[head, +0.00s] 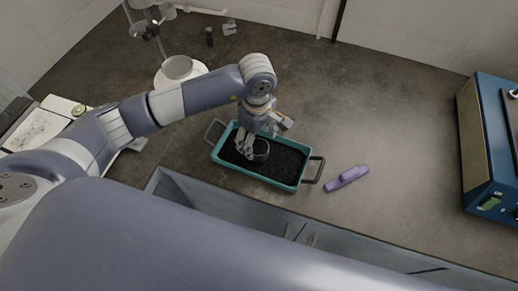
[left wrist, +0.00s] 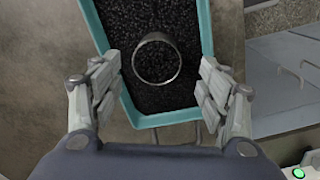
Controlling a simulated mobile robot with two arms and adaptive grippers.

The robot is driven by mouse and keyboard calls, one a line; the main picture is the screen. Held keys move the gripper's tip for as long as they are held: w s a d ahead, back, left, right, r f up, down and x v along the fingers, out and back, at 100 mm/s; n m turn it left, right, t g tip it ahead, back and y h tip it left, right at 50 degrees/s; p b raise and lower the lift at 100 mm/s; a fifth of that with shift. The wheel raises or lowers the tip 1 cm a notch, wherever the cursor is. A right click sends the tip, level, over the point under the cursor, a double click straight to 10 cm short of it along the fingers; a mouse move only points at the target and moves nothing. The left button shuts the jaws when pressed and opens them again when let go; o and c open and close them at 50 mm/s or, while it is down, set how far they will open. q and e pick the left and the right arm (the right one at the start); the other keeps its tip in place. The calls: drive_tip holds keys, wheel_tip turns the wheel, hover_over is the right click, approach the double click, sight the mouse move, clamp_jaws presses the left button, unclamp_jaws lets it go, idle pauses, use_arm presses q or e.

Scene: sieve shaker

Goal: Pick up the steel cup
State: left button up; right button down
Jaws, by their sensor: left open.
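The steel cup (left wrist: 157,61) stands in a teal tray of black granules, its round rim facing up in the left wrist view. In the head view the cup (head: 261,150) is partly hidden by my left gripper (head: 248,151). In the left wrist view my left gripper (left wrist: 161,90) is open, with one finger on each side of the cup and gaps between. The cup lies slightly beyond the fingertips in that picture. The teal tray (head: 279,182) has a grey handle at each end. My right gripper is not in view.
A purple object (head: 346,178) lies right of the tray. A blue machine (head: 490,150) stands at the right edge. A white device with a round pan (head: 178,68) is behind my left arm. A sink (head: 225,205) lies in front of the tray.

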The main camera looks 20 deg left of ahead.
sight(259, 149)
use_arm(q)
drive_tip(key=shift+w+f, duration=0.1)
drive_tip(key=shift+f, duration=0.25)
drive_tip(key=shift+d+f+p, duration=0.1)
drive_tip(key=shift+f+p, duration=0.25)
wheel_tip(259, 149, down, 4)
drive_tip(key=shift+d+r+p, duration=0.15)
drive_tip(key=shift+r+p, duration=0.1)
drive_tip(key=shift+p, duration=0.55)
drive_tip(key=shift+f, duration=0.45)
drive_tip(key=shift+w, duration=0.1)
drive_tip(key=shift+c, duration=0.3)
drive_tip(key=c, duration=1.2)
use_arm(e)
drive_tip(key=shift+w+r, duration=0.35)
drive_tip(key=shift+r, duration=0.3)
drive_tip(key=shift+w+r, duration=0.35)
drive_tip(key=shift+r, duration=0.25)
